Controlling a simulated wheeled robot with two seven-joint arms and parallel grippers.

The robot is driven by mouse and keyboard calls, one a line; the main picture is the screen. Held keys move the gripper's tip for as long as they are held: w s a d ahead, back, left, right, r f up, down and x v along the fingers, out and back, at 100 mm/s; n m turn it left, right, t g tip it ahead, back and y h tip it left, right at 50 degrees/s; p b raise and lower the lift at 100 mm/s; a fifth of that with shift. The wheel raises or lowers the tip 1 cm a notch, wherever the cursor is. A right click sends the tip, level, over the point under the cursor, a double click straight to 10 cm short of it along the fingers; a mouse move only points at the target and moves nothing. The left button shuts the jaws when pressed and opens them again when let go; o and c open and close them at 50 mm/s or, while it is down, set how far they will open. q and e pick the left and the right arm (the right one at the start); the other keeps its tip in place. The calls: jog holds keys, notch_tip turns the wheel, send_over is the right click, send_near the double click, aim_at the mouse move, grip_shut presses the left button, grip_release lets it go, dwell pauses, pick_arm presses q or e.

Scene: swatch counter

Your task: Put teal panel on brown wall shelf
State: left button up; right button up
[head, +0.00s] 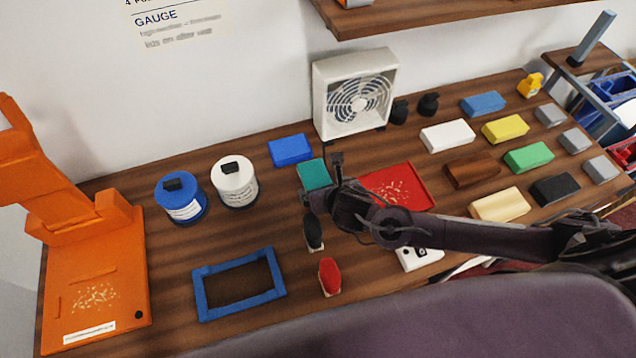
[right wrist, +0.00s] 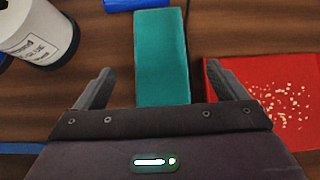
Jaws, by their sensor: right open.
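The teal panel (head: 313,174) lies on the wooden counter, partly hidden by my right gripper (head: 326,182) in the head view. In the right wrist view the teal panel (right wrist: 162,58) lies between the spread fingers of the open gripper (right wrist: 165,86), with space on both sides. Its near end is hidden behind the gripper body. The brown wall shelf (head: 440,14) is on the wall at the top of the head view, above the fan; only its lower part shows. My left gripper is not in view.
A red tray (head: 418,178) with pale bits is right of the panel, a blue block (head: 290,150) behind it. White (head: 234,182) and blue (head: 181,198) tins stand left. A white fan (head: 355,92) stands below the shelf. Several coloured blocks fill the right side.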

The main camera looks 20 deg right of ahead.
jog(key=shift+p+x, duration=0.7)
jog(key=shift+x, duration=3.1)
jog(key=c, duration=1.2)
notch_tip(320, 180, up, 11)
jog(key=b, duration=0.1)
notch_tip(320, 180, up, 9)
jog(key=p, duration=0.2)
send_over(318, 182)
jog(key=shift+a, duration=0.15)
